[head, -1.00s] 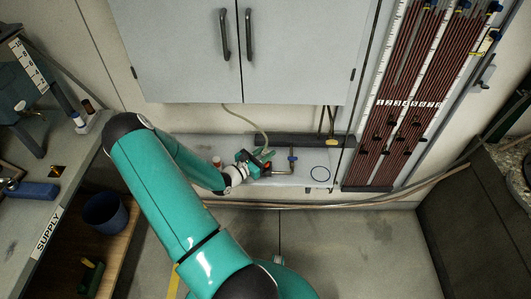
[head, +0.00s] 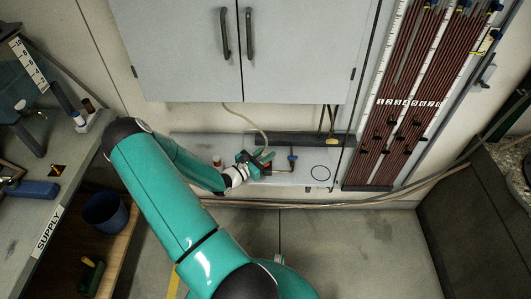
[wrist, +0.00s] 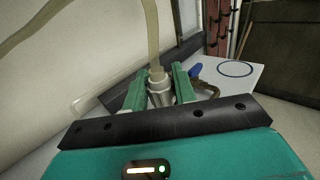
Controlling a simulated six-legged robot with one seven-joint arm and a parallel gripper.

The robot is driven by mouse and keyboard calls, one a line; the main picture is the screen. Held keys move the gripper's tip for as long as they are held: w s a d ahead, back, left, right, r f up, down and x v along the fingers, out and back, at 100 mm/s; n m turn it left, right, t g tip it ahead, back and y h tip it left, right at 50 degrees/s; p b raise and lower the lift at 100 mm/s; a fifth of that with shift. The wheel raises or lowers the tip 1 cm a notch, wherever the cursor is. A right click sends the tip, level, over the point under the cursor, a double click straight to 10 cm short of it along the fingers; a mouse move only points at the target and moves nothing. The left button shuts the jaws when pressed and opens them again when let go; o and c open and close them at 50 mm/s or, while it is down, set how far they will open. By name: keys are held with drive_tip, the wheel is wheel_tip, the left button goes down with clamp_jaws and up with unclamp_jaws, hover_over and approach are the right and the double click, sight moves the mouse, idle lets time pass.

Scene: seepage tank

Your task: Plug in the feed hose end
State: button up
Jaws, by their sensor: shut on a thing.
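The feed hose is a pale, flexible tube (head: 262,137) hanging from below the wall cabinet to my gripper (head: 262,162). In the wrist view the hose (wrist: 152,35) ends in a grey metal-looking fitting (wrist: 160,88). My gripper's green fingers (wrist: 160,86) are shut on this hose end, one on each side. A brass-coloured pipe with a blue handle (head: 291,162) stands on the shelf just right of my gripper. It also shows partly behind the right finger in the wrist view (wrist: 196,72). I cannot tell whether the fitting touches the pipe's mouth.
The pale shelf (head: 310,183) runs below the cabinet (head: 190,60), with a dark ring outline (head: 320,172) at its right. A small red-capped item (head: 217,162) stands to the left. A manometer board (head: 400,100) rises at the right. The floor in front is clear.

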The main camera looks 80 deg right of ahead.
drive_tip(key=shift+f, duration=0.55)
drive_tip(key=o, duration=1)
drive_tip(key=v, duration=1.3)
drive_tip(key=shift+w+a, duration=0.25)
drive_tip(key=shift+a, duration=0.05)
